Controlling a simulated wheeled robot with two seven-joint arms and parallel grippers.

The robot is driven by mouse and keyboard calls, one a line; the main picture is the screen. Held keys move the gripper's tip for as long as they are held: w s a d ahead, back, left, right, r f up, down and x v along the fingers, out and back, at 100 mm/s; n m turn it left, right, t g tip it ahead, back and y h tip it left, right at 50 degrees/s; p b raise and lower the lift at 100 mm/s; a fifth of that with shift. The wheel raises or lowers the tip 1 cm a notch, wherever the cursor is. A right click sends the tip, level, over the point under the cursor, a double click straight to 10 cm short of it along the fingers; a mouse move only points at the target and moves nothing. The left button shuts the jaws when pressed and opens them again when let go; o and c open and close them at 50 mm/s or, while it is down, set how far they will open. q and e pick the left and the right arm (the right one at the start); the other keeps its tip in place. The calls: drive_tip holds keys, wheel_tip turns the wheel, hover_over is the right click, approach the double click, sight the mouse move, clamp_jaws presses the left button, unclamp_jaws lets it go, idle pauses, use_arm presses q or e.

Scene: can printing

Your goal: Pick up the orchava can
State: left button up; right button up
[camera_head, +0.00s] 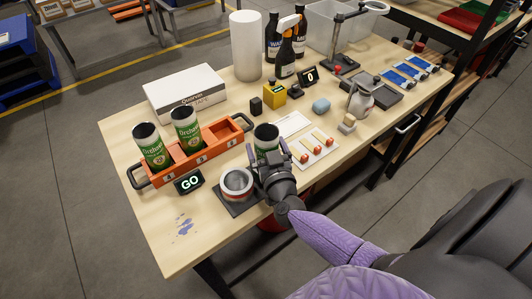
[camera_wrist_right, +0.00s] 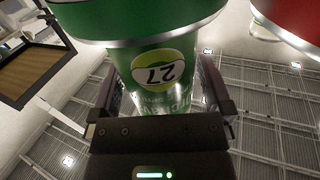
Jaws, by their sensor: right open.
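A green Orchava can (camera_head: 266,134) with a dark open top stands on the table right of the orange crate (camera_head: 206,150). My right gripper (camera_head: 268,160) is at this can, with its lower part hidden behind the gripper. In the right wrist view the green can (camera_wrist_right: 160,60) has a round label reading 27 and sits between the two fingers of my right gripper (camera_wrist_right: 160,92), which are open. Whether they touch it is hard to tell. Two more Orchava cans stand in the crate, a left can (camera_head: 153,150) and a right can (camera_head: 187,127). My left gripper is not in view.
A round silver container (camera_head: 236,183) on a dark pad stands close left of my right gripper. A GO sign (camera_head: 188,182) sits before the crate. A white tray (camera_head: 315,152) with red-tipped items lies to the right.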

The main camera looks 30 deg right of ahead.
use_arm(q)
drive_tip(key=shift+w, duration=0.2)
use_arm(e)
drive_tip(key=shift+w, duration=0.15)
drive_tip(key=shift+c, duration=0.4)
drive_tip(key=c, duration=0.7)
drive_tip(key=shift+c, duration=1)
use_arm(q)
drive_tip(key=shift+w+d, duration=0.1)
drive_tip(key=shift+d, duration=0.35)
